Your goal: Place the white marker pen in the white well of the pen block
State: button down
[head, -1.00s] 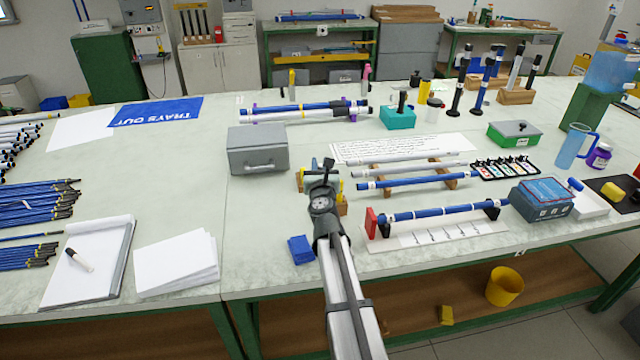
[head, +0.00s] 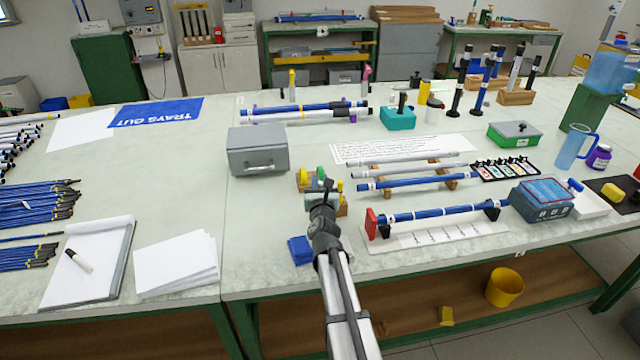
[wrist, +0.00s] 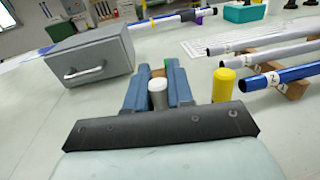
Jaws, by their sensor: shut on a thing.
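The white marker pen (wrist: 158,94) stands between the two blue-grey fingers of my gripper (wrist: 158,90), which is shut on it. In the head view my gripper (head: 322,195) is low over the near side of the wooden pen block (head: 342,211) and hides much of it. A yellow pen (wrist: 223,86) stands to the right of the fingers in the wrist view. A green pen (head: 320,173) shows behind my gripper in the head view. The white well and the lower end of the white pen are hidden, so I cannot tell whether the pen is inside the well.
A grey metal box (head: 257,150) stands behind and left of the block. A blue cloth (head: 300,250) lies in front. Rods on a rack (head: 415,180) and a blue rod on stands (head: 440,214) lie close on the right.

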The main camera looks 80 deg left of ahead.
jog(key=shift+f, duration=0.15)
jog(key=c, duration=1)
grip_release()
jog(key=d, duration=0.4)
jog(key=s+d, duration=0.1)
jog(key=d, duration=0.7)
jog(key=shift+s, duration=0.3)
